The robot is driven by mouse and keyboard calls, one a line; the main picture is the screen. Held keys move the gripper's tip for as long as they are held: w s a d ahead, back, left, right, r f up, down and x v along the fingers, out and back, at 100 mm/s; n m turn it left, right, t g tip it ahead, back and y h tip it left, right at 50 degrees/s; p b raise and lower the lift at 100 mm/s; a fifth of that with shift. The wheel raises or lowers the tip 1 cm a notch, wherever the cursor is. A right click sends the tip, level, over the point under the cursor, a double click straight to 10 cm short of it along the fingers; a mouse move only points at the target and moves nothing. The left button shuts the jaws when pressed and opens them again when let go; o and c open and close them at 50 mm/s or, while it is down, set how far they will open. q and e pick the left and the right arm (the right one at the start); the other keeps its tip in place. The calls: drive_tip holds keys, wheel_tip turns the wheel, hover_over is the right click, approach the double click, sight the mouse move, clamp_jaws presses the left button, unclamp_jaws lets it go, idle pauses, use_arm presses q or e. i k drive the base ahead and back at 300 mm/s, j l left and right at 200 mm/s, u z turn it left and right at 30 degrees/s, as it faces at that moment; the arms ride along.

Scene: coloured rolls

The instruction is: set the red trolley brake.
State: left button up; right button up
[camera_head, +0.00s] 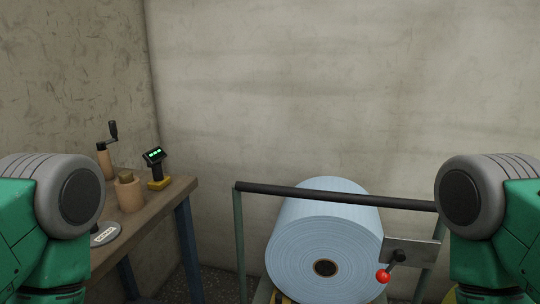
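The trolley has green posts and a dark horizontal handle bar (300,192). A large light blue roll (320,237) lies on it with its cored end facing me. The brake is a short dark lever with a red ball knob (383,277), on a grey metal plate (415,250) at the trolley's right side. The lever hangs down and to the left, with the knob in front of the roll's right edge. Parts of my green and grey arms show at the left and right edges. Neither of my grippers is in view.
A wooden table (180,198) with blue legs stands at the left against the wall. On it are a hand crank (106,150), a brown cylinder (130,193), a handheld device with a green display (155,165) and a labelled disc (104,234). Floor shows between table and trolley.

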sight(382, 276)
drive_tip(key=k+l+z, duration=0.15)
drive_tip(key=k, duration=0.25)
drive_tip(key=k+l+z, duration=0.15)
drive_tip(key=k, duration=0.25)
drive_tip(key=k+l+z, duration=0.15)
drive_tip(key=k, duration=0.25)
